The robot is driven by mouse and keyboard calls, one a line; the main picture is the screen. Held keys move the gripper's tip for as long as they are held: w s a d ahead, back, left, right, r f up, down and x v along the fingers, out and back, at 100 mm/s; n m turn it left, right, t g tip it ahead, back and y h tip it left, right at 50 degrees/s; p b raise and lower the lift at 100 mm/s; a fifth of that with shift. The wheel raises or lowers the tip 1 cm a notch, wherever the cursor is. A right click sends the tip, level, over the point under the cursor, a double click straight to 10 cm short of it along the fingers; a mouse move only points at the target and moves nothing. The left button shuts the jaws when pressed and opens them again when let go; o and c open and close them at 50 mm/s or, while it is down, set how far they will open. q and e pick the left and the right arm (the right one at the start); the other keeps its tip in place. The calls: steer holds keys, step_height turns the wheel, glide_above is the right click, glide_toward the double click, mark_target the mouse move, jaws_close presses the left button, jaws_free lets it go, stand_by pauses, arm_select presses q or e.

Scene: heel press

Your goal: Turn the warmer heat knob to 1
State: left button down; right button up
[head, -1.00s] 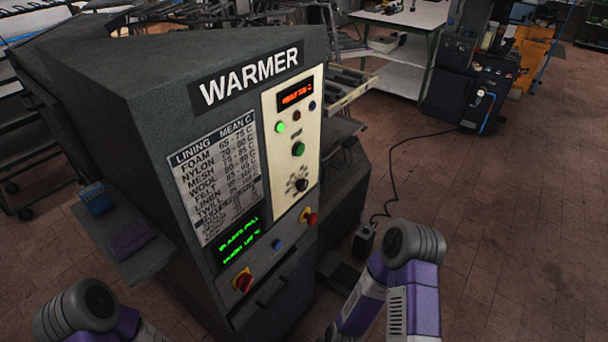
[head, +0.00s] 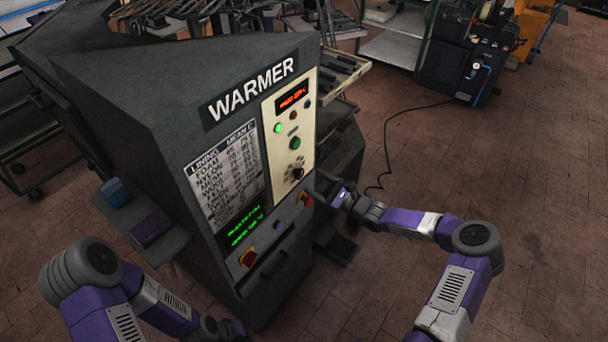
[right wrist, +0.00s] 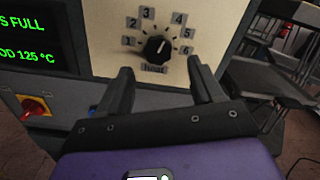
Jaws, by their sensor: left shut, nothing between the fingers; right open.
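The warmer (head: 140,110) is a dark grey cabinet with a cream control panel. Its black heat knob (head: 297,174) sits low on that panel. In the right wrist view the knob (right wrist: 157,48) is ringed by number plates 1 to 6, with 1 (right wrist: 128,41) at its left. A pale mark on the knob seems to point up and right; the exact number is unclear. My right gripper (right wrist: 161,78) is open, its fingers below and either side of the knob, apart from it. My left gripper (head: 236,329) is shut and empty, low beside the cabinet front.
A green text display (head: 244,225) and lining chart (head: 222,177) are left of the panel. A side shelf (head: 165,245) holds blue and purple blocks. Open floor lies right.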

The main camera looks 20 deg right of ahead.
mark_target(302, 175)
steer(key=x, duration=0.5)
steer(key=shift+w+a, duration=0.2)
steer(key=shift+a, duration=0.1)
steer(key=c, duration=1.1)
steer(key=shift+o, duration=0.2)
